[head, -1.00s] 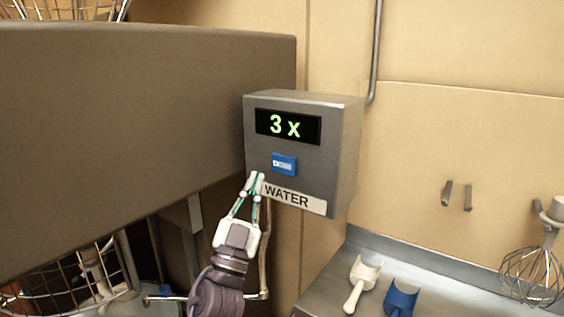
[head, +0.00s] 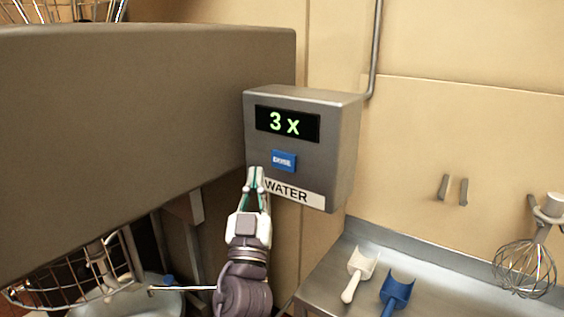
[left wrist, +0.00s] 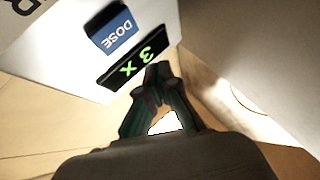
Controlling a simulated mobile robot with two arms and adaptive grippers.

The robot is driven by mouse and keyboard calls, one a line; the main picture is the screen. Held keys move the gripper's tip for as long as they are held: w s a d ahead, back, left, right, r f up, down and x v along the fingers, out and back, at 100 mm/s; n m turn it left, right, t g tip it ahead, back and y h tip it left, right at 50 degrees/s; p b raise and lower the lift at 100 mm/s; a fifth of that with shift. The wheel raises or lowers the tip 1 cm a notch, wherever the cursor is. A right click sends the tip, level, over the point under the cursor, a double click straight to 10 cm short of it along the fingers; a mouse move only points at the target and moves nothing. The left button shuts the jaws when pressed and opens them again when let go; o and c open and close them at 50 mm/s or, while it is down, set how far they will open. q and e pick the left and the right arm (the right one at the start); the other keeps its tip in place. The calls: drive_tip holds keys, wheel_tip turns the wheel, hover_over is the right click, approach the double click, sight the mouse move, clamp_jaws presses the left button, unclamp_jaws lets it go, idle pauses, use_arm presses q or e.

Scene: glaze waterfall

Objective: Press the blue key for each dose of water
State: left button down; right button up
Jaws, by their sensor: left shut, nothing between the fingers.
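The grey water box (head: 342,150) hangs on the wall, with a black display (head: 288,124) reading "3 x" in green. Below the display is the blue key (head: 284,160), marked DOSE, and a white WATER label (head: 293,192). My left gripper (head: 255,172) is shut and empty, its tips just below and left of the blue key, apart from it. In the left wrist view the blue key (left wrist: 113,31) and display (left wrist: 138,58) show beyond the shut fingers (left wrist: 158,75). My right gripper is in neither view.
A large grey-brown housing (head: 140,130) stands left of the box. A wire basket (head: 75,280) is below it. A steel counter (head: 335,285) at the lower right holds a white scoop (head: 358,272) and a blue scoop (head: 396,292); a whisk (head: 525,265) hangs at the right.

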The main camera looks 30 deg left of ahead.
sight(278, 154)
use_arm(q)
drive_tip(key=shift+w+d+b, duration=0.2)
drive_tip(key=shift+w+b, duration=0.45)
drive_tip(key=shift+w, duration=2.1)
drive_tip(key=shift+w, duration=0.45)
drive_tip(key=shift+w+b, duration=0.45)
drive_tip(key=shift+b, duration=0.2)
drive_tip(key=shift+s, duration=0.9)
drive_tip(key=shift+s+p, duration=0.1)
drive_tip(key=shift+p, duration=0.2)
